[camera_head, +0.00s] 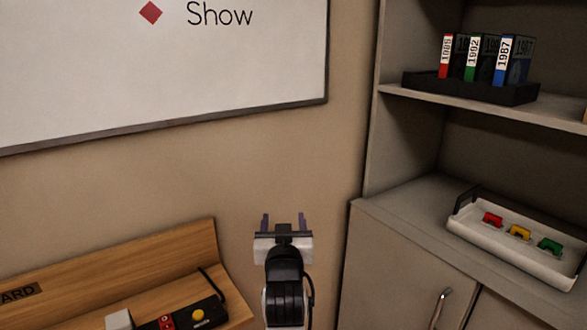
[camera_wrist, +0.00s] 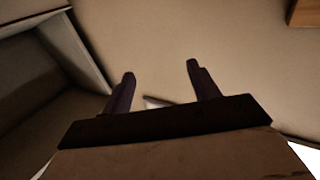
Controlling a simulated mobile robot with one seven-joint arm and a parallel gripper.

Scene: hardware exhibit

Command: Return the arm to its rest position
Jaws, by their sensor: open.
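My gripper (camera_head: 284,222) is raised in the lower middle of the head view, in front of the beige wall. Its two dark purple fingers are apart, with nothing between them. In the wrist view my gripper (camera_wrist: 160,82) also shows open and empty, its fingers in front of the bare wall. My arm reaches up from the bottom edge of the head view. It is held clear of the cabinet and the wooden bench, as far as the picture shows.
A grey shelf unit (camera_head: 395,190) stands at the right. It holds a black tray (camera_head: 425,88) of year-marked binders (camera_head: 503,60) and a white tray (camera_head: 490,245) with red, yellow and green pieces. A wooden bench (camera_head: 190,256) with a black button box (camera_head: 205,314) is lower left. A whiteboard (camera_head: 230,70) hangs above.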

